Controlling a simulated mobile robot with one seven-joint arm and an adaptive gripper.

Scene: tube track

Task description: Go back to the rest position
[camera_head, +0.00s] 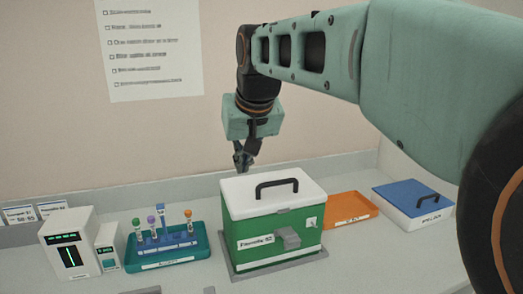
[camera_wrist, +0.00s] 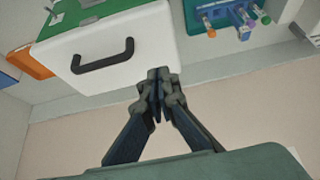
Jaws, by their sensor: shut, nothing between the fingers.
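My gripper (camera_head: 241,163) is shut and empty. In the head view it hangs above and behind the left back corner of a green box with a white lid (camera_head: 272,190). The lid is on the box and its black handle (camera_head: 277,185) is free. In the wrist view my fingers (camera_wrist: 158,88) are together, close to the edge of the white lid (camera_wrist: 135,40) in the picture. I cannot tell the exact gap between them. The black handle (camera_wrist: 103,57) lies to the left of the fingers there.
A teal rack tray (camera_head: 168,256) with several capped tubes stands left of the box. A white device (camera_head: 70,245) is at the far left. An orange tray (camera_head: 350,208) and a blue-lidded box (camera_head: 413,203) stand at right. A wall with a checklist (camera_head: 150,45) is behind.

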